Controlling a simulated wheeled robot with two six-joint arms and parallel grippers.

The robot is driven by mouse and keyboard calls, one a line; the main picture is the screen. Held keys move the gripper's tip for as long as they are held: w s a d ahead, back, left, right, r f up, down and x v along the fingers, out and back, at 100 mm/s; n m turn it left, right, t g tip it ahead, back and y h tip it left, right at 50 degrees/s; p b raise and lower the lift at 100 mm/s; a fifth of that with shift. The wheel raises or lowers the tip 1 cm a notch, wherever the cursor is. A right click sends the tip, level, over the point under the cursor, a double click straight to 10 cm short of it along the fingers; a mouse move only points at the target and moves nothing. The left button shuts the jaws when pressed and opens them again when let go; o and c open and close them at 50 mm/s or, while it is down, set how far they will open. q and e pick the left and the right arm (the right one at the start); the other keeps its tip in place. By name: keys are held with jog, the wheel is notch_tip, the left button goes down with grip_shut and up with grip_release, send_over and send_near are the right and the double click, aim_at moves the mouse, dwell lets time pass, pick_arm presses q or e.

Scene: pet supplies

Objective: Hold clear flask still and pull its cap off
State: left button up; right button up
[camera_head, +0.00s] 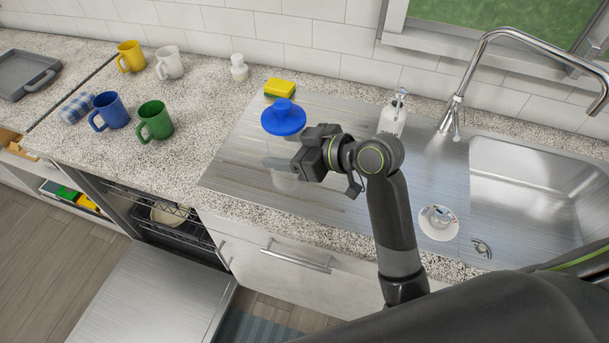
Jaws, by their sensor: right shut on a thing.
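A blue cap (284,121) with a round knob on top shows above the steel drainboard. The clear flask (283,151) is under it and is very faint against the metal, so its outline is hard to make out. The cap appears to sit on the flask's top. My right gripper (279,165) is below the cap and at its front right, shut on the flask's body; its fingertips are partly hidden by the gripper body. My left gripper is not in view.
A yellow sponge (279,88) lies behind the cap. Several mugs stand on the left counter. The dishwasher door (155,295) hangs open below.

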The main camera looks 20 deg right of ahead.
jog(key=w+d+m+t+h+p, duration=0.2)
jog(key=d, duration=0.4)
notch_tip(320, 180, down, 9)
jog(key=shift+w+p, duration=0.1)
jog(key=shift+p, duration=0.25)
jog(key=shift+f, duration=0.1)
jog(key=shift+f, duration=0.1)
jog(key=o, duration=0.9)
jog(key=shift+f, duration=0.1)
jog(key=o, duration=0.5)
jog(key=shift+c, duration=0.2)
jog(key=shift+r, duration=0.2)
